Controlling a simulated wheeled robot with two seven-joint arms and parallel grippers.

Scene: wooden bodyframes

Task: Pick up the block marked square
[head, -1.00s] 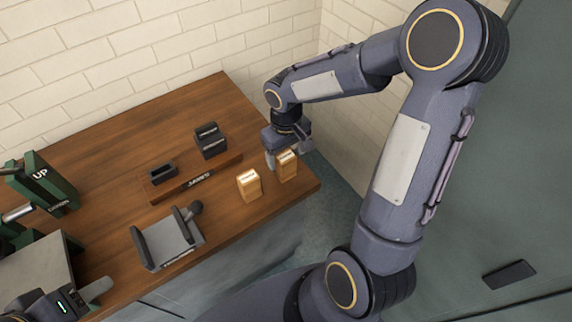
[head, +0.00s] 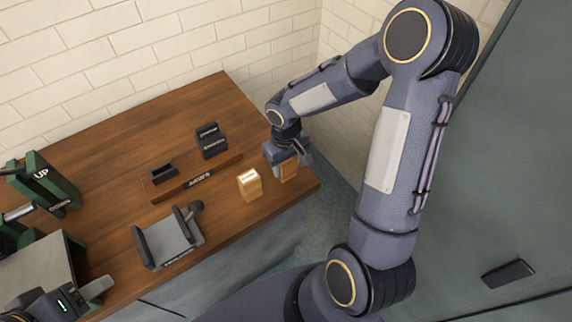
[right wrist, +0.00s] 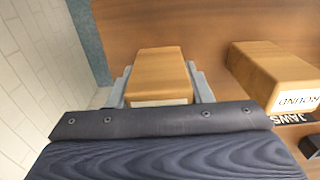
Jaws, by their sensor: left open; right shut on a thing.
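A light wooden block (head: 289,171) stands near the table's right end. My right gripper (head: 286,163) is over it, fingers down, shut on its two sides. In the right wrist view the same block (right wrist: 160,72) sits between the two grey fingers; its white label is mostly hidden, so its marking cannot be read. A second wooden block (head: 249,186) stands just left of it, free; in the right wrist view this block (right wrist: 275,75) is marked ROUND. My left gripper (head: 85,298) is open at the bottom left corner, partly out of view.
The wooden table (head: 110,150) holds a strip marked JAWS (head: 195,180) with small dark holders (head: 211,140), a grey fixture with dark uprights (head: 168,238), and a green stand marked UP (head: 45,182). A brick wall stands behind. The table's right corner is close to the held block.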

